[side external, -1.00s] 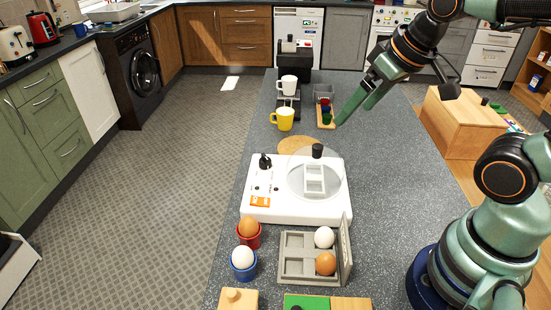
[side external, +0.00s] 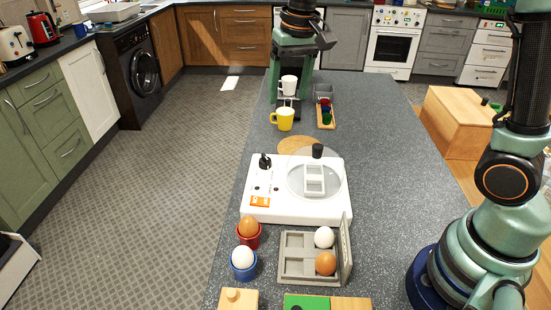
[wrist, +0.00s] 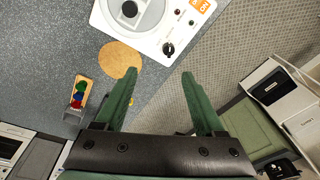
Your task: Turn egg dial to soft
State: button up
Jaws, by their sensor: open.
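The white egg cooker (side external: 300,208) stands on the grey counter, with a clear round lid and a black lid knob (side external: 317,151). Its black egg dial (side external: 265,161) is at the cooker's back left corner; the soft mark is too small to read. In the wrist view the dial (wrist: 168,48) lies just beyond my fingertips, a little right of the middle of the gap. My gripper (wrist: 158,75) is open and empty, its two green fingers spread. In the side view it hangs high over the counter's far end, behind the cooker and apart from the dial.
Eggs in a red cup (side external: 249,241), a blue cup (side external: 243,271) and a grey tray (side external: 296,277) stand in front.

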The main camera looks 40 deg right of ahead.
jog(key=m+g, duration=0.2)
send_over(264, 156)
notch_tip(264, 156, down, 7)
notch_tip(264, 156, down, 12)
jog(key=shift+f, duration=0.25)
grip_shut()
